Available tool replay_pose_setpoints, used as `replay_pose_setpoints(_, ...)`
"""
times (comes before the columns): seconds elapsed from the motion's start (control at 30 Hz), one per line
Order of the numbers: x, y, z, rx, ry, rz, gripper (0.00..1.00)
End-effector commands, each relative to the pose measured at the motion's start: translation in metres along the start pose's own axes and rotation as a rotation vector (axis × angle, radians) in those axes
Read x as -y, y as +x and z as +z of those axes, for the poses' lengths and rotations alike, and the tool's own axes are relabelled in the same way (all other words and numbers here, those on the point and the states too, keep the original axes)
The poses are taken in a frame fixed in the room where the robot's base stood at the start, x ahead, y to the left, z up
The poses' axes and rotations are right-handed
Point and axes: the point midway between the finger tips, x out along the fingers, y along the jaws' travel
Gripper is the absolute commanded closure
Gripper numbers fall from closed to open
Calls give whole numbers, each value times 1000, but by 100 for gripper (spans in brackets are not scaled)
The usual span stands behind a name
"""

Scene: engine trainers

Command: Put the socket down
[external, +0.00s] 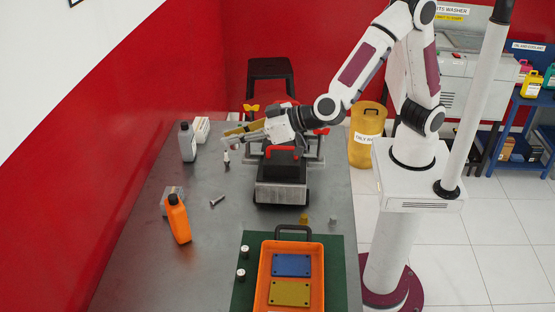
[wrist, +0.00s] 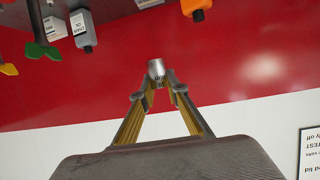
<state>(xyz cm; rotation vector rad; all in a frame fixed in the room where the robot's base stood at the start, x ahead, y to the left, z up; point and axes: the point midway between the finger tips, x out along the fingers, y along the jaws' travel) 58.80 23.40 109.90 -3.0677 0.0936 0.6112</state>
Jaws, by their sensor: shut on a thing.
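The socket (wrist: 156,68) is a small silver cylinder held between the two fingertips in the wrist view. My gripper (wrist: 157,88) is shut on it, its gold-sided fingers converging at the tips. In the external view my gripper (external: 229,137) is above the far part of the grey workbench (external: 170,250), left of the engine trainer (external: 282,180), with its fingers pointing left. The socket cannot be made out clearly in that view.
An orange tray (external: 262,285) with blue and yellow plates lies on a green mat (external: 341,285) at the front. A bolt (external: 217,201), grey bottle (external: 187,142) and orange bottle (external: 178,218) stand or lie at left. The left-front bench is clear.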

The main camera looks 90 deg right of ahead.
Motion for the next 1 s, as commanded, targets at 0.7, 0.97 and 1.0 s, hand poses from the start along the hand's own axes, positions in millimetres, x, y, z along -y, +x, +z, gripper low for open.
replay_pose_setpoints(0.7, 43, -16, 67, 2, 2, 19, 100)
replay_pose_setpoints(0.97, 43, 2, 108, 2, 1, 19, 100)
replay_pose_setpoints(1.0, 43, 4, 114, 1, 3, 18, 100)
